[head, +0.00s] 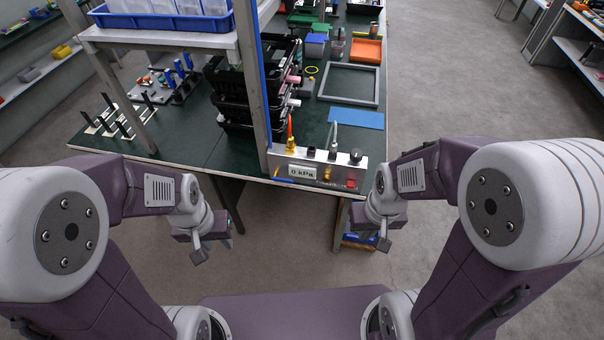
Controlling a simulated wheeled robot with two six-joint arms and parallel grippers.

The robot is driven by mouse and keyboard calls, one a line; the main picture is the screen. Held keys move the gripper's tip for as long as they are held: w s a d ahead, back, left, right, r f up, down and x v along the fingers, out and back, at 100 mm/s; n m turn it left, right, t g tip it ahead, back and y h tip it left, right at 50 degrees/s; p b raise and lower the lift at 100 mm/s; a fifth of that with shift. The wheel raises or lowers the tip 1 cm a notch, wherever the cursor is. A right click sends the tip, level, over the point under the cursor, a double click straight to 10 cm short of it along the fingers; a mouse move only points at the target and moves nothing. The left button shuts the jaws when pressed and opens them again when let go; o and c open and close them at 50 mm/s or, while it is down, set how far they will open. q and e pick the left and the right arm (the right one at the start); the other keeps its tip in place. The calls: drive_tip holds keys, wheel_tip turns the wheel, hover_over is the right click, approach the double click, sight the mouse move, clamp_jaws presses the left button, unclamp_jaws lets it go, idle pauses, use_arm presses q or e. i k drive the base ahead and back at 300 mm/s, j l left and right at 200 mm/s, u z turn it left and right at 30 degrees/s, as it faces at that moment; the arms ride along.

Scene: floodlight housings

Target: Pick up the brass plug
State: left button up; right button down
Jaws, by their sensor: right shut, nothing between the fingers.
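A small brass-coloured fitting (292,144) with an orange tube stands upright on the left end of the grey pressure test box (325,172). It may be the brass plug; it is too small to be sure. My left gripper (214,247) hangs in front of the bench's near edge, lower and to the left of the box. I cannot tell how far its fingers are apart. My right gripper (380,242) is shut and empty, lower and to the right of the box. Both grippers are well apart from the fitting.
The green bench (190,145) holds a black rack (240,105), a grey frame (348,84), a blue mat (356,119) and an orange tray (366,50). A metal post (251,75) and a raised shelf (165,38) with a blue bin stand at the left. Floor at right is clear.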

sight(289, 138)
drive_tip(key=i+j+z, duration=0.15)
drive_tip(key=j+z, duration=0.15)
drive_tip(key=i+j+z, duration=0.25)
drive_tip(key=j, duration=0.25)
drive_tip(key=j+z, duration=0.3)
drive_tip(key=j, duration=0.15)
drive_tip(key=j+z, duration=0.3)
drive_tip(key=j, duration=0.15)
